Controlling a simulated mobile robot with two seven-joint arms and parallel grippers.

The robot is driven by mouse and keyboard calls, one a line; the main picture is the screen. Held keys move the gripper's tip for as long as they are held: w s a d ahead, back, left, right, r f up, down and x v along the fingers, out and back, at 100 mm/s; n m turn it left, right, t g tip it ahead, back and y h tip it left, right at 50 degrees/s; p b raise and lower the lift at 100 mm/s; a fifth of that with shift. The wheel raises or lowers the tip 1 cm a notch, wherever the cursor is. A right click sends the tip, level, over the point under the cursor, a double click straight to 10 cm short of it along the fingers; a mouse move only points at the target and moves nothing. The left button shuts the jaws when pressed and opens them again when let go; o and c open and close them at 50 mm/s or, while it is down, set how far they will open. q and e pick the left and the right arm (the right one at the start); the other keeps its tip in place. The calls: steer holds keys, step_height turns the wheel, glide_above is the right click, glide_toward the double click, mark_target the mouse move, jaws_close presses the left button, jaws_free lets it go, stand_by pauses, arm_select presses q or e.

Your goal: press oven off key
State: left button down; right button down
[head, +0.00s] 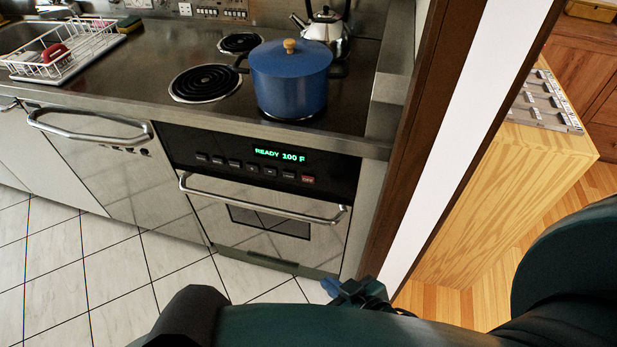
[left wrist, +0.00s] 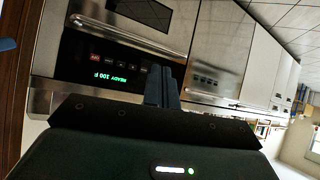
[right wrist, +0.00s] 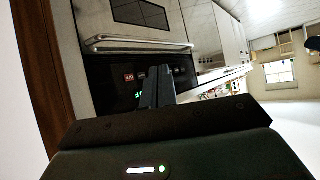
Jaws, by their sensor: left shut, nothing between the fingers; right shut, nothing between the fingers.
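The oven's black control panel (head: 215,150) shows a green display (head: 280,155) reading READY 100 F. The red off key (head: 308,180) is at the right end of its row of keys. It also shows in the left wrist view (left wrist: 95,57) and the right wrist view (right wrist: 129,77). My right gripper (head: 331,287) is shut and empty, low in front of the oven and apart from the panel. My left gripper (left wrist: 160,88) is shut and empty; its fingers point toward the panel in its wrist view, and I cannot make out its fingertips in the head view.
The oven door handle (head: 265,205) sticks out below the panel. A blue pot (head: 290,85) and a kettle (head: 327,30) stand on the hob above. A brown door frame (head: 420,120) rises just right of the oven. The tiled floor in front is clear at left.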

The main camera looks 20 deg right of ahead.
mark_target(308, 179)
steer(key=shift+d, duration=0.1)
stand_by(0.3)
